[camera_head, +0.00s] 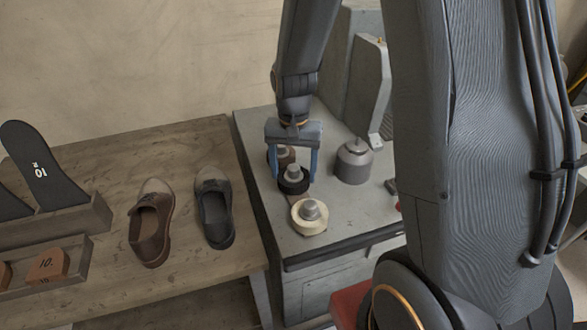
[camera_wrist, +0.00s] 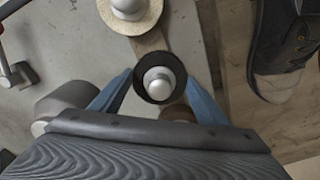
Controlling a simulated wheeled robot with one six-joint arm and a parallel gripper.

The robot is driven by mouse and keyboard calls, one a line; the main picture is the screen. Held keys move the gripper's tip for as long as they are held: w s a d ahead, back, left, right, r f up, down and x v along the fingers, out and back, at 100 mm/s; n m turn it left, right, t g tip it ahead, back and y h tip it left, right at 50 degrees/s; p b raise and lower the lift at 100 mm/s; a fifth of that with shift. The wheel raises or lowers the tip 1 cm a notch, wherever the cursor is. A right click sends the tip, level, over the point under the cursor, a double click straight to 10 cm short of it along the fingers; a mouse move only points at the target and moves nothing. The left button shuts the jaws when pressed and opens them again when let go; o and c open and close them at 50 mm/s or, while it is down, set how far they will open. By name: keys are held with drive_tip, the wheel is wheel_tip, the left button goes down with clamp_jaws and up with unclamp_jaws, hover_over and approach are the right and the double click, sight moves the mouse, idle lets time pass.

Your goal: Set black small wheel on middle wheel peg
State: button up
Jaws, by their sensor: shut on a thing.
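The black small wheel (camera_head: 293,188) is around the middle wheel peg (camera_head: 294,171), whose grey top stands up through its hole. The wheel and the rounded peg top also show in the wrist view, the wheel (camera_wrist: 142,74) as a dark ring and the peg (camera_wrist: 160,81) at its centre. My gripper (camera_head: 295,179) points down with a blue finger on each side of the wheel and is shut on it. I cannot tell whether the wheel rests fully on the peg's base.
A cream wheel (camera_head: 299,222) sits around the front peg, and a brown wheel (camera_head: 289,154) is at the back peg, partly hidden by my gripper. A grey lidded pot (camera_head: 353,164) stands to the right. Shoes (camera_head: 214,211) lie on the wooden table at left.

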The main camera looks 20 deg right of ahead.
drive_tip(key=shift+f, duration=0.5)
idle(0.3)
drive_tip(key=o, duration=1.3)
drive_tip(key=shift+r+b, duration=0.6)
drive_tip(key=shift+r, duration=3.3)
drive_tip(key=s+n, duration=0.2)
drive_tip(key=s, duration=0.2)
drive_tip(key=s+n, duration=0.1)
drive_tip(key=s, duration=0.3)
drive_tip(key=s+f+n, duration=0.1)
drive_tip(key=s+n, duration=0.1)
drive_tip(key=s, duration=0.3)
drive_tip(key=shift+f+n+t, duration=0.1)
drive_tip(key=shift+n+t, duration=0.2)
